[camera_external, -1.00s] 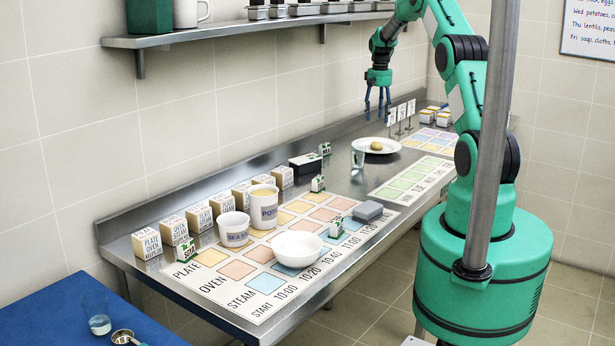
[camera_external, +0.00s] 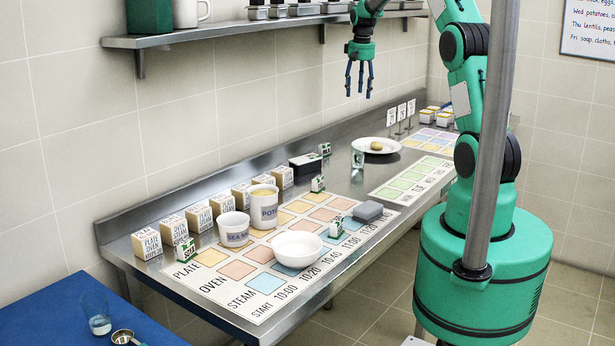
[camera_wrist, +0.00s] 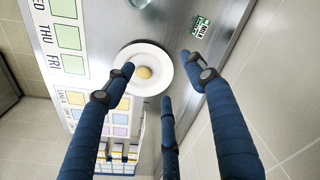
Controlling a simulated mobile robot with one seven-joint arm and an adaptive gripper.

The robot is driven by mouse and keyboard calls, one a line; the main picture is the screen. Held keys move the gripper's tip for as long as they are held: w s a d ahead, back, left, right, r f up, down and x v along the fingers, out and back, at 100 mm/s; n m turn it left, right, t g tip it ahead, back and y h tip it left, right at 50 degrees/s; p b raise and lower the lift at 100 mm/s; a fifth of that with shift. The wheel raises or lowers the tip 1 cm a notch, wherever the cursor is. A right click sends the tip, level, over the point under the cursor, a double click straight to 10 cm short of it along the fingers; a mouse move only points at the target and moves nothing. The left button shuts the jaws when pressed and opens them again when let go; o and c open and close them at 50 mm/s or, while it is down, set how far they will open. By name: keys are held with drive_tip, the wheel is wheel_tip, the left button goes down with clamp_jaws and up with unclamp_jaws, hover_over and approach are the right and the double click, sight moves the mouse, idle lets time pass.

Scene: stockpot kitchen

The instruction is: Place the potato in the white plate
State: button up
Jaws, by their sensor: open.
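The potato (camera_external: 376,146) is small and tan and lies on the white plate (camera_external: 391,150) near the far end of the steel counter. In the wrist view the potato (camera_wrist: 145,73) sits near the middle of the white plate (camera_wrist: 160,55). My gripper (camera_external: 359,90) is open and empty, pointing down well above the counter, left of the plate in the external view. In the wrist view its blue fingers (camera_wrist: 160,82) are spread, and one fingertip overlaps the plate's left part in the picture. Nothing is between the fingers.
A drinking glass (camera_external: 357,158) stands beside the plate. Small sign stands (camera_external: 400,113) are behind it. The wall shelf (camera_external: 240,32) is left of my gripper.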

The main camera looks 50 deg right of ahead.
drive_tip(key=s+a+r+n+t, duration=0.1)
drive_tip(key=s+a+r, duration=0.4)
drive_tip(key=a, duration=0.5)
drive_tip(key=s+a+r+n, duration=0.1)
drive_tip(key=s+a+r, duration=0.2)
drive_tip(key=a+r, duration=0.5)
drive_tip(key=s+a+r+n+t, duration=0.1)
drive_tip(key=s+a+r+n, duration=0.2)
drive_tip(key=a, duration=0.9)
drive_tip(key=s+a+f+n+t, duration=0.1)
drive_tip(key=s+a, duration=0.8)
drive_tip(key=s, duration=0.2)
drive_tip(key=s+a+n+t, duration=0.1)
drive_tip(key=s+a, duration=0.7)
drive_tip(key=s, duration=0.4)
drive_tip(key=shift+s+a+f+t+y, duration=0.25)
drive_tip(key=shift+a+f+t+y, duration=0.05)
drive_tip(key=shift+a+f+t, duration=0.1)
